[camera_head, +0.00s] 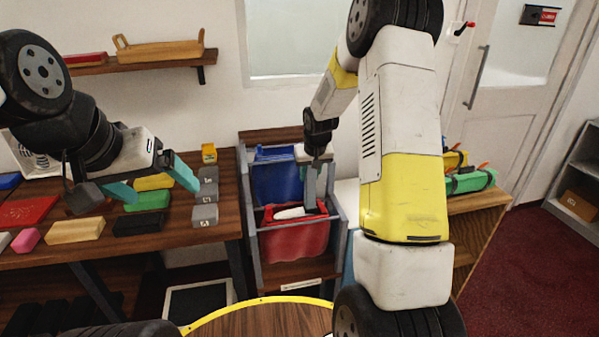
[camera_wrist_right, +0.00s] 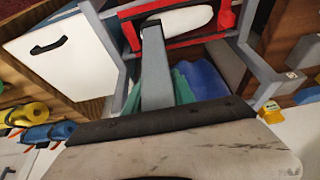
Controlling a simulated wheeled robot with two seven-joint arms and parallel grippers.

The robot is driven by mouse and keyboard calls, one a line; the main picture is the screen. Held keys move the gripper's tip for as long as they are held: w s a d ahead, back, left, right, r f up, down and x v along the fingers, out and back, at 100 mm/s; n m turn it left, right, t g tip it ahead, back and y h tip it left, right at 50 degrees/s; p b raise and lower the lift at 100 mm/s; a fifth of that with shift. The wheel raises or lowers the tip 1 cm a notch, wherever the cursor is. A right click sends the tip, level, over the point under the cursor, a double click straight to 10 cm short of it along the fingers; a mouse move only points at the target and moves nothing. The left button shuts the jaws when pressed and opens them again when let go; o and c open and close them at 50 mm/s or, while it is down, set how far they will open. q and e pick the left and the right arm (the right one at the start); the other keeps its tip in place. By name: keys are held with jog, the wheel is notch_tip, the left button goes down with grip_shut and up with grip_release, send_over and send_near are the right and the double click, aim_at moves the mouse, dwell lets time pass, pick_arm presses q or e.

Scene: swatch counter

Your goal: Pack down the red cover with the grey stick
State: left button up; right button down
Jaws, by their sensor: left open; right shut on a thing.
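The red cover (camera_head: 294,236) hangs in the front of a grey-framed rack (camera_head: 247,222), with a white rounded piece (camera_head: 290,213) lying at its top. In the right wrist view the red cover (camera_wrist_right: 226,20) and the white piece show at the top. My right gripper (camera_head: 317,158) is above the rack, shut on the grey stick (camera_head: 311,186), which points down. The stick's tip is near the red cover's top edge; in the right wrist view the stick (camera_wrist_right: 155,70) overlaps the white piece, and contact is unclear. My left gripper (camera_head: 150,183) is open and empty over the table's blocks.
A blue cover (camera_head: 278,182) hangs behind the red one. Several coloured and grey blocks, including a green block (camera_head: 148,200), lie on the wooden table (camera_head: 180,226) at left. A low wooden shelf (camera_head: 482,202) stands right, with rolled yellow and green items on top.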

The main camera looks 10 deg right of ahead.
jog(key=shift+r, duration=2)
jog(key=shift+a, duration=0.1)
jog(key=a+f, duration=0.2)
jog(key=a, duration=0.7)
jog(key=shift+s+a, duration=0.15)
jog(key=shift+a, duration=0.25)
jog(key=shift+f, duration=0.1)
notch_tip(320, 180, down, 9)
dwell(1.0)
